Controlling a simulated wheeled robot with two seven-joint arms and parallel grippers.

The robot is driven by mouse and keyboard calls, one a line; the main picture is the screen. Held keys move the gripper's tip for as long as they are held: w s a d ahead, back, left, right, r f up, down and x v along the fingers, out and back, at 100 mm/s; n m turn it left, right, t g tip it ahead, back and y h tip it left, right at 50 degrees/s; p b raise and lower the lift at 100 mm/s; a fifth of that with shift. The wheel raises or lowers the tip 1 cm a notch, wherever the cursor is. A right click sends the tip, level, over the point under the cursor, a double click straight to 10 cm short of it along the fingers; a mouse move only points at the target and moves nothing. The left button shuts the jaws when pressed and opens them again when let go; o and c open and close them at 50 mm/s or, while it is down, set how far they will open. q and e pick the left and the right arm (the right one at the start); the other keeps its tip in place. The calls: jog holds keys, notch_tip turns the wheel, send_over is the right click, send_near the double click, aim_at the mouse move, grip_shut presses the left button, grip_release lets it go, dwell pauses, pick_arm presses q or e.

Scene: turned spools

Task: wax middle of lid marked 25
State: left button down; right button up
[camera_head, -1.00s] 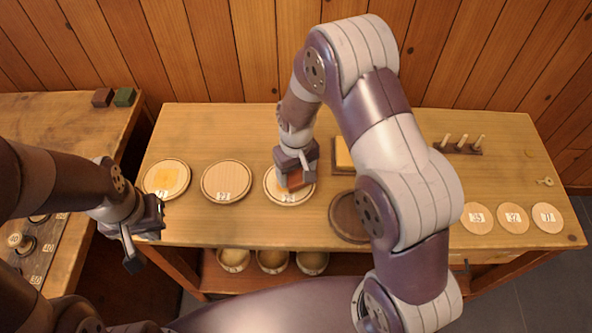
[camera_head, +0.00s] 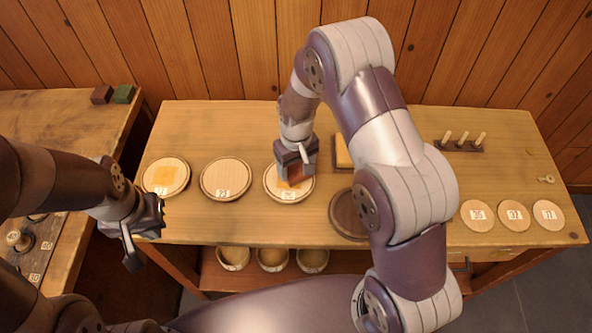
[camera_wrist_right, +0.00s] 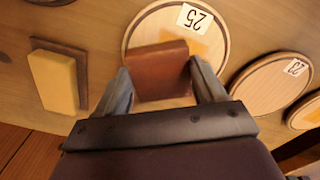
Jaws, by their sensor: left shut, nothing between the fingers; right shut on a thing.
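The lid marked 25 (camera_head: 272,187) is a pale round wooden disc on the bench; its label reads clearly in the right wrist view (camera_wrist_right: 148,32). A yellowish waxy patch (camera_wrist_right: 198,47) shows on its middle, partly hidden by the block. My right gripper (camera_head: 296,169) is shut on a reddish-brown block (camera_wrist_right: 160,72) and holds it over the lid's middle. I cannot tell whether block and lid touch. My left gripper (camera_head: 133,255) is shut and empty, off the bench's front left edge.
A lid with a yellow patch (camera_head: 166,176) and a bare lid (camera_head: 226,179) lie left of it. A yellow cake (camera_wrist_right: 58,82) sits on a dark tray behind. A dark disc (camera_head: 347,215), pegs (camera_head: 463,141) and several small discs (camera_head: 514,216) are to the right.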

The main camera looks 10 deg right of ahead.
jog(key=shift+w+d, duration=0.15)
jog(key=shift+w, duration=0.35)
jog(key=shift+w+d, duration=0.15)
jog(key=shift+w, duration=0.35)
jog(key=s, duration=0.1)
jog(key=s+a+p, duration=0.1)
jog(key=s, duration=0.1)
jog(key=shift+s, duration=0.1)
jog(key=shift+s+a+f, duration=0.1)
jog(key=shift+s+f, duration=0.15)
jog(key=shift+s, duration=0.25)
notch_tip(320, 180, up, 6)
jog(key=p, duration=0.6)
jog(key=shift+w+r, duration=0.1)
jog(key=shift+r, duration=0.1)
jog(key=shift+f, duration=0.1)
